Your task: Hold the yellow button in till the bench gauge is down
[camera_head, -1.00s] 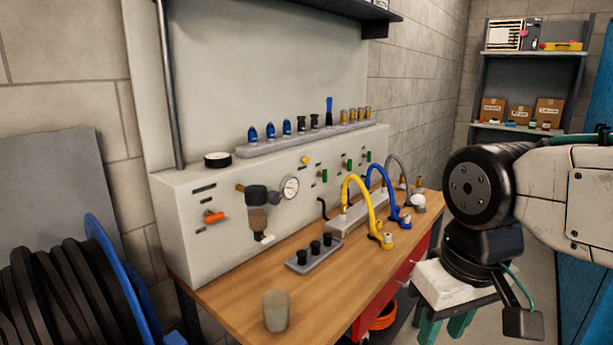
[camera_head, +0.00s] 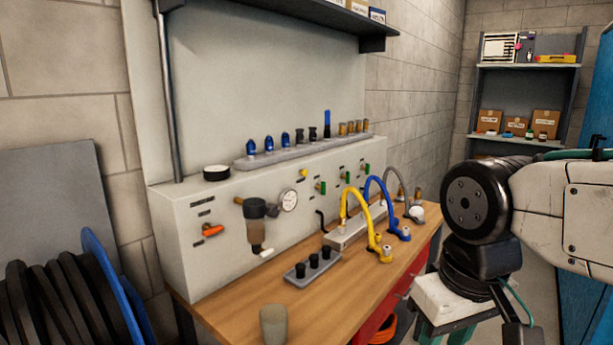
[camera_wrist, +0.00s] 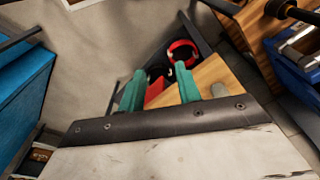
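The yellow button (camera_head: 303,173) is a small knob on the front face of the white panel box at the back of the bench. The round white gauge (camera_head: 288,200) sits just below and left of it, beside a dark filter bowl (camera_head: 256,221). The gauge needle is too small to read. My gripper (camera_head: 452,335) hangs at the lower right, off the bench's right side and well away from the button. Its two green fingers are apart with nothing held between them in the wrist view (camera_wrist: 159,70). Neither button nor gauge shows in the wrist view.
Yellow and blue hoses (camera_head: 358,212) arch over the bench (camera_head: 220,312) in front of the panel. A grey cup (camera_head: 273,325) and a block with black knobs (camera_head: 313,268) stand on the bench. An orange-handled valve (camera_head: 212,230) is at the panel's left.

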